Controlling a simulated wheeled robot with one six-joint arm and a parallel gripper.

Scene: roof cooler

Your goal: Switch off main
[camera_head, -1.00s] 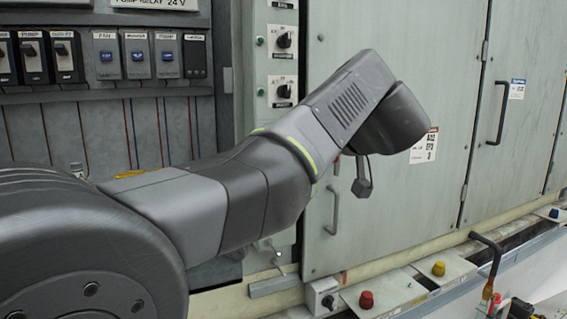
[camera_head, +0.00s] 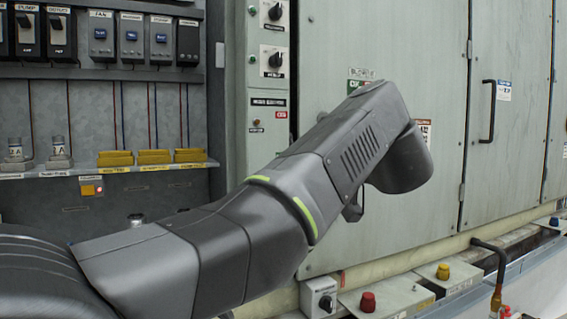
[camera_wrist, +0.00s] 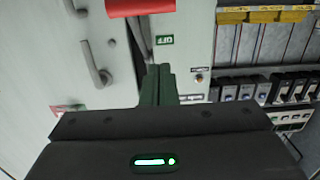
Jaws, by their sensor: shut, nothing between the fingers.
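A red bar-like part (camera_wrist: 140,7) shows at the top edge of the wrist view, cut off by the frame. It may be the main switch handle, but no name on it is readable. A small green sign (camera_wrist: 164,40) sits just below it on the pale panel. My gripper (camera_wrist: 158,70) is shut and empty. Its fingertips are just below the green sign in the wrist view, apart from the red part in the picture; depth is hard to tell. In the head view my arm hides the gripper and the red part.
Rotary switches (camera_head: 272,61) sit on the narrow panel. Grey breaker boxes (camera_head: 131,38) and yellow blocks (camera_head: 155,157) are to its left. A cabinet door with a handle (camera_head: 489,110) is to the right. A red button (camera_head: 368,302) and a yellow button (camera_head: 443,271) line the lower ledge.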

